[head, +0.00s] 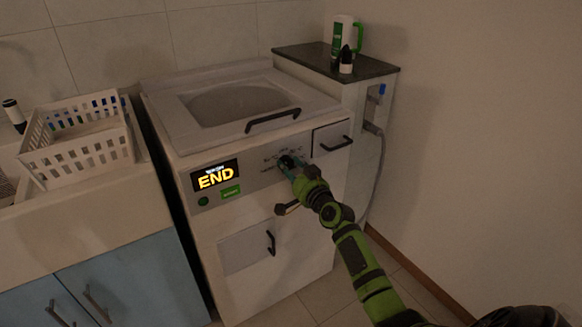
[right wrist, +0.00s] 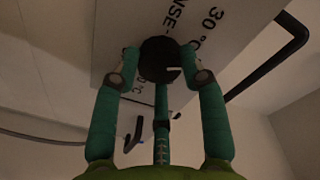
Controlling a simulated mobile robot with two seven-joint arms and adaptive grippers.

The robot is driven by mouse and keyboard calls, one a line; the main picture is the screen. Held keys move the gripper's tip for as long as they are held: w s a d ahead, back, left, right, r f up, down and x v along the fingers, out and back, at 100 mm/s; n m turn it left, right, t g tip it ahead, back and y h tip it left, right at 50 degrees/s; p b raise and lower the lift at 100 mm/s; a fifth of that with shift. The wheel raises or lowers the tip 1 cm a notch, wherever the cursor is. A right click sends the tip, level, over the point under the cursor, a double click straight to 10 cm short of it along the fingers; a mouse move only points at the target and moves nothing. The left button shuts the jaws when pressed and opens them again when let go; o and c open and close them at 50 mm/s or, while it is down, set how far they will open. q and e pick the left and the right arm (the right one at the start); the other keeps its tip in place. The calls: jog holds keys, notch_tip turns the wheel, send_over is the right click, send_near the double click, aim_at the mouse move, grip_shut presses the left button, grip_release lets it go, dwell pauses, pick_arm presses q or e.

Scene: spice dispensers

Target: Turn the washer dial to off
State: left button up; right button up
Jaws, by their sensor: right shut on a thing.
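The washer (head: 265,240) is a white top-loading machine with a dark lid handle and a sloped front panel. My left gripper is not in view.
A white basket (head: 75,150) stands on the counter at the left above blue cabinets (head: 130,270). A dark-topped side unit (head: 335,62) at the right holds a white-and-green container (head: 343,32) and a small bottle (head: 346,62). Floor is free in front right.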

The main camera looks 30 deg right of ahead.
jog(key=m, duration=0.3)
jog(key=shift+r+p, duration=0.2)
jog(key=shift+p, duration=0.15)
jog(key=shift+m, duration=1.1)
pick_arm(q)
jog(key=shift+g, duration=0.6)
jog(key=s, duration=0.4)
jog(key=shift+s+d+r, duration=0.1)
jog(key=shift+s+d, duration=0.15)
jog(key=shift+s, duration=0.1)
pick_arm(e)
jog(key=shift+m, duration=0.3)
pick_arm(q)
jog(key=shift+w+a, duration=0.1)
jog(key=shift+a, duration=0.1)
pick_arm(e)
jog(key=o, duration=1.1)
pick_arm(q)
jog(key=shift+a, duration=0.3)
pick_arm(e)
jog(key=shift+o, duration=0.2)
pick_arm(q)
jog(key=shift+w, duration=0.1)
pick_arm(e)
jog(key=shift+f, duration=0.1)
